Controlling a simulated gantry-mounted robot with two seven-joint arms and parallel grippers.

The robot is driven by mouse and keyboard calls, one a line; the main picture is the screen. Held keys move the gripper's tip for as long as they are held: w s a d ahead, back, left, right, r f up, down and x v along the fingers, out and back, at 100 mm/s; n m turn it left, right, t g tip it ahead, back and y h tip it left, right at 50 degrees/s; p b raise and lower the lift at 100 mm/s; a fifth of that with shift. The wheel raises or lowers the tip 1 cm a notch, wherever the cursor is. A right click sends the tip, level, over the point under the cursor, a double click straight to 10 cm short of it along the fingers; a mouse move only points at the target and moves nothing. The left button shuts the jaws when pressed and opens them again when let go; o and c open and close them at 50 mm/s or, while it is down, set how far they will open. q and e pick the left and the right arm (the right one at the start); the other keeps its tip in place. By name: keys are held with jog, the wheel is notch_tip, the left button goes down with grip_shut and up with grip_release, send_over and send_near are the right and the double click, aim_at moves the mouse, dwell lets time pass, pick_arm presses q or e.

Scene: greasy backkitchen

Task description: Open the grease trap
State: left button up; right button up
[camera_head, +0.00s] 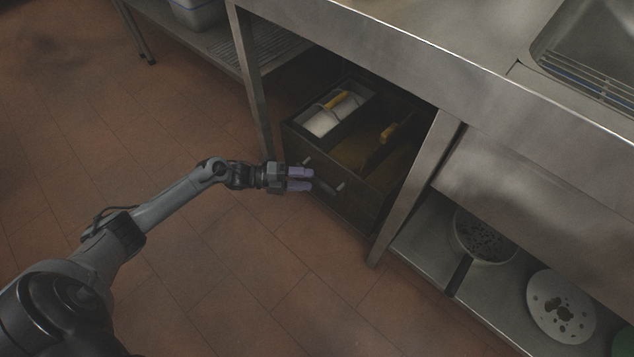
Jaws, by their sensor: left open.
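The grease trap (352,205) is a dark box under the steel counter, between two counter legs. Its top shows no cover, and I see into it. A pale basket or tray (322,122) with a yellow grip sits in its left part. A dark upright plate with a yellow grip (388,133) stands beside a brownish surface (360,155). Two small light pegs (340,186) stick out of the front wall. My left gripper (311,180) is open, its purple-tipped fingers pointing right in front of that wall near the pegs. Contact cannot be told. My right gripper is not in view.
Counter legs (412,190) flank the box. A lower shelf (425,250) at right holds a perforated white disc (561,306) and a round strainer (485,237). A sink (590,60) is at upper right. The tiled floor (200,270) is clear.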

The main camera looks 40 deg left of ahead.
aim_at(317, 180)
pick_arm(q)
jog(key=shift+b+x, duration=0.55)
jog(key=shift+x, duration=1.55)
jog(key=shift+c, duration=0.4)
grip_shut()
